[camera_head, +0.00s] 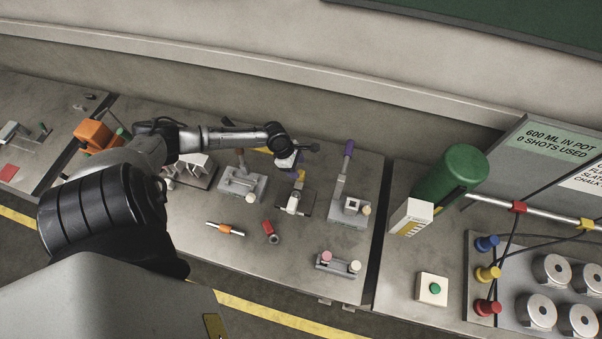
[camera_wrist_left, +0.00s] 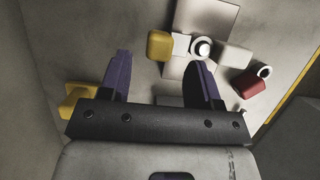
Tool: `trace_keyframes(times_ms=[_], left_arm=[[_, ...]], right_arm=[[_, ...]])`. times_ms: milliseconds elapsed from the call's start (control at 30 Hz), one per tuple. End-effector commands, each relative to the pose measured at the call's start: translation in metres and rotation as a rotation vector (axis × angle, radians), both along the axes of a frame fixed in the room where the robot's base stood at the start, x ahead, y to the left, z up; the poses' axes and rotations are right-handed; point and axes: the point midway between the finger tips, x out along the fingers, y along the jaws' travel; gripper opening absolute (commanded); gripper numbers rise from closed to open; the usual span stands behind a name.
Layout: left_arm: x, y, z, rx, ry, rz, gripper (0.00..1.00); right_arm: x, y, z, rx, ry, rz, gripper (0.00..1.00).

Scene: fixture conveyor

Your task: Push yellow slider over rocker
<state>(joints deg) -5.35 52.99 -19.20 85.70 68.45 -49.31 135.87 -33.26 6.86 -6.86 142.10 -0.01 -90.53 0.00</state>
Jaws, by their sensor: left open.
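My left gripper (camera_head: 295,172) is over the fixture in the middle of the bench. The left wrist view shows its two dark purple fingers (camera_wrist_left: 163,70) apart, with nothing held between them. A yellow block (camera_wrist_left: 159,45), which looks like the slider, lies just beyond the fingertips, beside a pale round-topped part (camera_wrist_left: 201,47) on a grey plate. A white block (camera_wrist_left: 233,56) is on the other side of that part. I cannot tell for sure which part is the rocker. In the head view the fixture (camera_head: 293,204) is partly hidden by the gripper. My right gripper is in neither view.
A purple-handled lever fixture (camera_head: 350,205) stands close on the right, and a grey fixture (camera_head: 242,183) on the left. A red cylinder (camera_head: 270,231) and an orange-banded rod (camera_head: 225,229) lie in front. A green canister (camera_head: 452,176) is farther right.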

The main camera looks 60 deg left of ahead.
Motion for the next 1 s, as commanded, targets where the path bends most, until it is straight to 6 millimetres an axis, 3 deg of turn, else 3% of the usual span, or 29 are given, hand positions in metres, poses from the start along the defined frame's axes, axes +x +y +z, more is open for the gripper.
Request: trace_keyframes(times_ms=[300, 800, 1000], left_arm=[[0.011, -0.01, -0.036, 0.0, 0.0, 0.001, 0.57], [0.013, -0.013, -0.045, 0.0, 0.001, -0.001, 0.57], [0.013, -0.013, -0.044, 0.0, 0.001, 0.0, 0.38]], right_arm=[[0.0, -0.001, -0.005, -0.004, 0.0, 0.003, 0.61], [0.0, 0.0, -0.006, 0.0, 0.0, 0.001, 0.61], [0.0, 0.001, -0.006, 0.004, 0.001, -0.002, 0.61]])
